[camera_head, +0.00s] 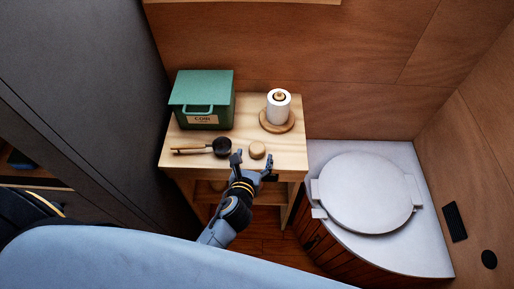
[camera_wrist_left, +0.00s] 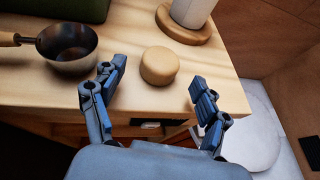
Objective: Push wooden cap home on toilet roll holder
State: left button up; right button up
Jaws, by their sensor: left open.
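The round wooden cap (camera_head: 257,150) lies on the wooden shelf top (camera_head: 250,104) near its front edge. In the left wrist view the cap (camera_wrist_left: 159,65) sits between and beyond my open fingertips, apart from both. The toilet roll holder's round wooden base (camera_head: 277,122) stands behind it, carrying a white toilet roll (camera_head: 278,106). A wooden post tip (camera_head: 279,96) shows at the top of the roll, without the cap on it. My left gripper (camera_head: 254,166) is open and empty at the shelf's front edge. My right gripper is not in view.
A green box (camera_head: 202,98) stands at the back left of the shelf. A dark scoop with a wooden handle (camera_head: 221,147) lies left of the cap. The toilet with a closed round lid (camera_head: 366,191) is to the right, lower than the shelf.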

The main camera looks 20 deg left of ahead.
aim_at(256, 151)
pick_arm(q)
jog(key=x, duration=0.4)
jog(key=shift+w+r, duration=0.1)
jog(key=shift+w, duration=0.25)
jog(key=shift+s, duration=0.1)
jog(key=shift+c, duration=0.5)
jog(key=c, duration=1)
